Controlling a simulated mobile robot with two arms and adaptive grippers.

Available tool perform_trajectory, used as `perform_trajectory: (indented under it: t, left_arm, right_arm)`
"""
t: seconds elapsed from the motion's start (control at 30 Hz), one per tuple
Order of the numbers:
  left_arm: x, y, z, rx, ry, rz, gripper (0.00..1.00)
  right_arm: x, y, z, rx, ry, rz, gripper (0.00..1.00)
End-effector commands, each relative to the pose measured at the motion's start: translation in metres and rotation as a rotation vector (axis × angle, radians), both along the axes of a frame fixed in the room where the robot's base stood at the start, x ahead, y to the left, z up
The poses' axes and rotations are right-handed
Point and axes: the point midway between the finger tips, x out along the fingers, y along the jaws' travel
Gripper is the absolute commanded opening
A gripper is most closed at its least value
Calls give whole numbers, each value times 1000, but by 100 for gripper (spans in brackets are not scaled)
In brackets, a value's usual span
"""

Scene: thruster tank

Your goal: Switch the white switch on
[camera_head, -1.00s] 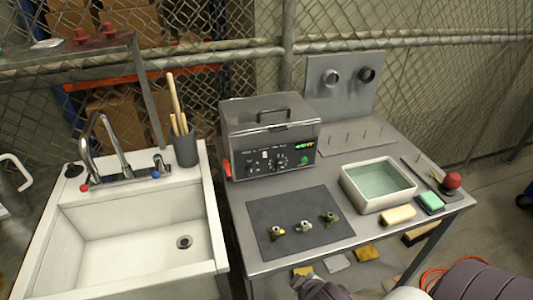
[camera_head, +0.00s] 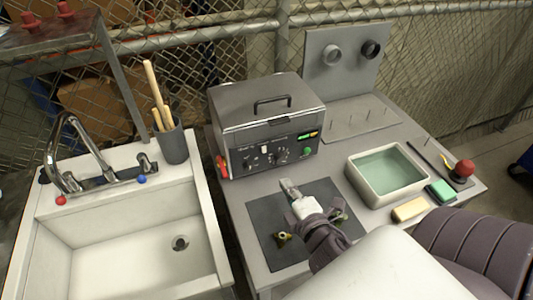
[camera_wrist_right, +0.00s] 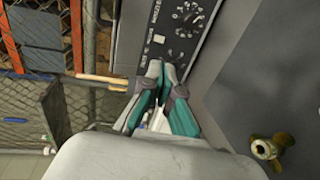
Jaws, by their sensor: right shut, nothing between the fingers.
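The grey metal machine (camera_head: 262,112) stands on the table with a dark control panel on its front. In the right wrist view, a small white switch (camera_wrist_right: 158,39) lies beyond the fingertips. My right gripper (camera_head: 287,185) is in front of and below the panel, over the dark mat, apart from the switch. Its fingers (camera_wrist_right: 163,68) are shut with nothing between them. The switch's position is too small to tell. My left gripper is not in view.
A white tub (camera_head: 386,196) of liquid stands to the right. A red handle (camera_head: 221,166) is at the machine's left side. A sink (camera_head: 125,235) is at left.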

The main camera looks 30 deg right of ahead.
Motion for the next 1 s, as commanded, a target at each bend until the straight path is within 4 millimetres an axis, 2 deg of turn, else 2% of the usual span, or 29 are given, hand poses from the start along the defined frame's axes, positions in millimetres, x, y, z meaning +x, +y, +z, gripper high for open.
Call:
perform_trajectory:
  t: [0.07,0.17,0.27,0.4,0.5,0.8,1.0]
  left_arm:
    - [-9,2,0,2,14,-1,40]
    - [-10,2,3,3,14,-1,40]
    - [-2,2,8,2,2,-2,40]
    - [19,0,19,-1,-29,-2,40]
    - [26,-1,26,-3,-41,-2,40]
    - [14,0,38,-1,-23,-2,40]
    - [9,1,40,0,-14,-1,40]
  right_arm:
    - [1,0,0,1,0,0,0]
    - [7,-2,0,1,-1,0,0]
    - [21,-5,-1,1,-2,0,0]
    - [48,-12,-6,0,-2,-1,0]
    - [69,-17,-11,1,-1,-2,0]
    - [119,-28,-23,4,1,-2,0]
    - [132,-32,-28,3,1,-2,0]
